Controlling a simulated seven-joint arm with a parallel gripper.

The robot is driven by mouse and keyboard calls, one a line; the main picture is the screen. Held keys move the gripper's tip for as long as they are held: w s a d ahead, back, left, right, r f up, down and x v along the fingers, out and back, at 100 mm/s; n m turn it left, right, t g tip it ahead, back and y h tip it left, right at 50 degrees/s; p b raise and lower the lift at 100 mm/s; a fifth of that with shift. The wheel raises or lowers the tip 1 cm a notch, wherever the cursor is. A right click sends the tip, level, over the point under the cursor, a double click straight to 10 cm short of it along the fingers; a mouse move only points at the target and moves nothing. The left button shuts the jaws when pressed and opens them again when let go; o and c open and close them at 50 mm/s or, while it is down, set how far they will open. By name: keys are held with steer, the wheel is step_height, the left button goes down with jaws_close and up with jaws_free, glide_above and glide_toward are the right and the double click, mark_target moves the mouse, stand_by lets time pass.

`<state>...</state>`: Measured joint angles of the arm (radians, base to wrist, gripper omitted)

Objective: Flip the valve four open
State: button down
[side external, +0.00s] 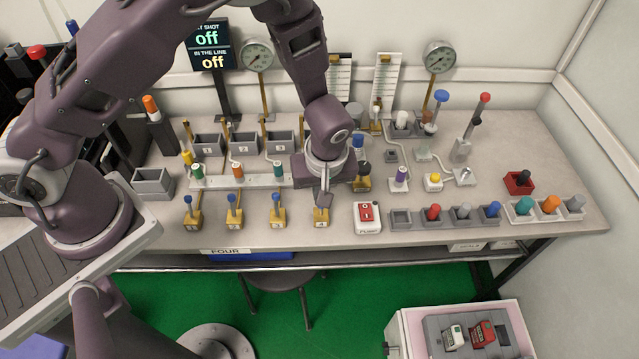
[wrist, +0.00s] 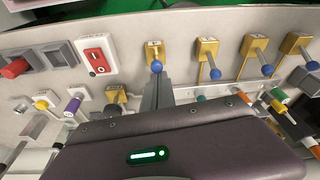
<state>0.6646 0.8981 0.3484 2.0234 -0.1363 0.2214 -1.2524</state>
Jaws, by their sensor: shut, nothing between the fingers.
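Valve four (side external: 321,216) is a brass-coloured block with a small lever, at the right end of a row of similar valves near the bench's front edge. In the wrist view valve four (wrist: 154,48) shows its lever with a blue ball knob (wrist: 156,66). My gripper (side external: 324,199) is shut and empty, pointing down right over valve four and hiding its lever in the side view. In the wrist view the shut fingertips (wrist: 160,82) are close to the blue knob; I cannot tell whether they touch it.
Valve three (side external: 277,213), valve two (side external: 234,214) and valve one (side external: 192,215) stand to the left with blue knobs up. A white box with a red switch (side external: 367,216) is close on the right. A rail with coloured knobs (side external: 255,182) lies behind. The display (side external: 209,48) reads "off" twice.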

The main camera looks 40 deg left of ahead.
steer(key=shift+s+d, duration=0.2)
steer(key=shift+s, duration=0.05)
steer(key=shift+r, duration=0.15)
steer(key=shift+r, duration=0.65)
steer(key=shift+w+a, duration=0.1)
